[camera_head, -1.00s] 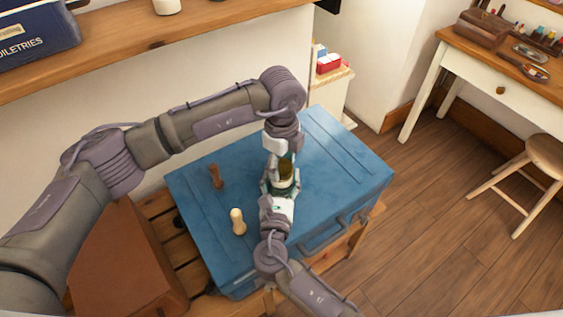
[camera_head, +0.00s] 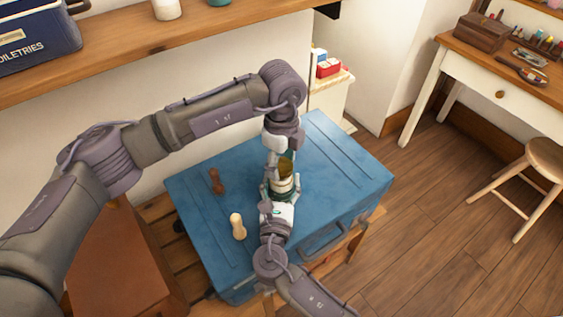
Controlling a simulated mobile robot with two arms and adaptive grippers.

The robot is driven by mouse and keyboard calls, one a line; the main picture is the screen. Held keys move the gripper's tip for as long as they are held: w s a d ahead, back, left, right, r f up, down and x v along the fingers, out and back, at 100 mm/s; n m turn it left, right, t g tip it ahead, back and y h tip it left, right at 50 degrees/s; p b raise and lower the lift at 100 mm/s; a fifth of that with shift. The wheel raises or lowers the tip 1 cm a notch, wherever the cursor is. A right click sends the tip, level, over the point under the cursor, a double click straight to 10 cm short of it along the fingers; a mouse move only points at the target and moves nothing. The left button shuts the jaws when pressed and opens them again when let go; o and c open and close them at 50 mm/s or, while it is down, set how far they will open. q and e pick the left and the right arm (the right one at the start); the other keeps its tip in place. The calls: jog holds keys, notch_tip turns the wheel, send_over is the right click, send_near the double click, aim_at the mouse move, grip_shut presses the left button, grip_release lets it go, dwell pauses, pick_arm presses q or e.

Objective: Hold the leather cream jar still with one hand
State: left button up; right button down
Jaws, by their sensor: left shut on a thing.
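The leather cream jar (camera_head: 283,184) stands on the blue trunk (camera_head: 345,185), with a pale banded body and a dark olive upper part. My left gripper (camera_head: 282,153) comes down from above and is shut on the jar's upper part; its fingertips are partly hidden. My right gripper (camera_head: 279,192) reaches in from the front, low down, with its teal fingers beside the jar's body. I cannot tell whether these fingers press on it.
A brown wooden-handled tool (camera_head: 216,181) and a pale wooden knob-shaped piece (camera_head: 238,226) stand on the trunk left of the jar. A shelf (camera_head: 180,38) runs along the wall behind. The trunk's right side is clear.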

aim_at(281, 165)
pick_arm(q)
jog(key=shift+r, duration=2)
pick_arm(e)
jog(key=shift+c, duration=0.9)
grip_release()
jog(key=shift+s, duration=0.15)
